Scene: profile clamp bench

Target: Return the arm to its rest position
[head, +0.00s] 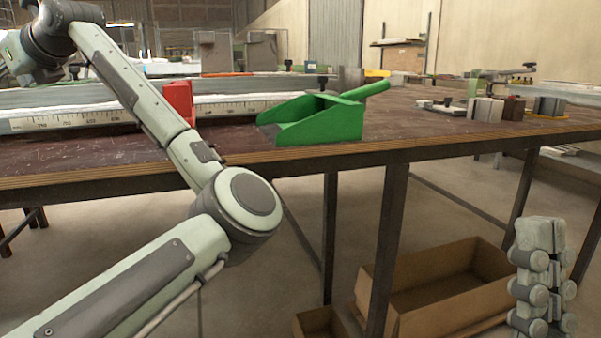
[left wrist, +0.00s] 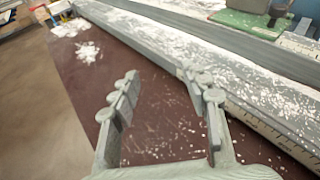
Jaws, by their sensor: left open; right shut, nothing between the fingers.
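My left arm comes in from the left in the head view and reaches up over the workbench (head: 90,158); its gripper does not show there. In the left wrist view, my left gripper (left wrist: 160,75) is open and empty above the dark red bench top (left wrist: 155,142), beside a long grey profile (left wrist: 150,30). My right gripper (head: 541,262) stands upright at the lower right of the head view, in front of the bench and apart from it. Its fingers are together with nothing between them.
A green dustpan (head: 320,120) lies near the bench's front edge. A red block (head: 179,101) stands by a scale rail (head: 75,119). White shavings (left wrist: 88,52) lie on the bench top. A cardboard box (head: 440,290) sits below the bench. Metal blocks (head: 486,109) stand at the right.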

